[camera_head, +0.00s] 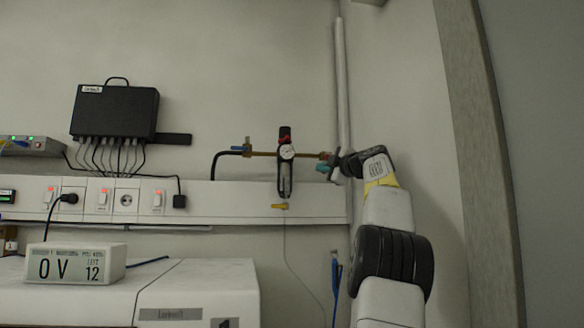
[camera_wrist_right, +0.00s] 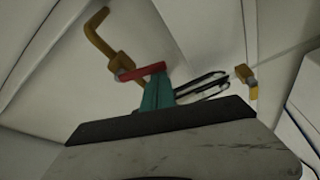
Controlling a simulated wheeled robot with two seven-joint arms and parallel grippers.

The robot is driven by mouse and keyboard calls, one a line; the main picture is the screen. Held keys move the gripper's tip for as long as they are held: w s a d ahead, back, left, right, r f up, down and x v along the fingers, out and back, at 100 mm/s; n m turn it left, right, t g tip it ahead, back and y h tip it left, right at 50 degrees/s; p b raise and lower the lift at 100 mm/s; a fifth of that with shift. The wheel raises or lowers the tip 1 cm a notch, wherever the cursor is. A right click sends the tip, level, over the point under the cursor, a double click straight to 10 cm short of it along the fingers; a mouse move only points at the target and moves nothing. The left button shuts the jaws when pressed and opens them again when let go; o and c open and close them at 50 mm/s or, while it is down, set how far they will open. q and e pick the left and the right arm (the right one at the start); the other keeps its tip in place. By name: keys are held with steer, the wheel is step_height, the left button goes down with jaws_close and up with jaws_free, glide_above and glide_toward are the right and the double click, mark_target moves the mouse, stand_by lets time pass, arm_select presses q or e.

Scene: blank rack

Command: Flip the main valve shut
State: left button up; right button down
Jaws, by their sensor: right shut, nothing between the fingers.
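My right gripper (camera_head: 324,168) reaches in from the right to the right end of the brass pipe (camera_head: 262,154). In the right wrist view its teal fingertips (camera_wrist_right: 157,94) are shut together with nothing between them. Their tips overlap a red lever (camera_wrist_right: 142,72) on the brass pipe, which bends upward there (camera_wrist_right: 97,32). I take the red lever for the main valve's handle; it lies across the pipe's line, close to the fingertips. I cannot tell whether they touch. My left gripper is not in view.
A regulator with a gauge (camera_head: 287,152) sits mid-pipe, and a blue-handled valve (camera_head: 240,148) is at its left end. A vertical grey pipe (camera_head: 342,90) runs close to my gripper. A white trunking (camera_head: 230,200) with sockets runs below. A white machine (camera_head: 200,280) stands at front left.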

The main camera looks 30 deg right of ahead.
steer(key=shift+a, duration=0.1)
steer(key=w+a+r, duration=0.1)
steer(key=a, duration=0.3)
steer(key=s, duration=0.9)
steer(key=shift+s+d+f, duration=0.3)
steer(key=shift+s+f, duration=0.1)
steer(key=shift+a, duration=0.1)
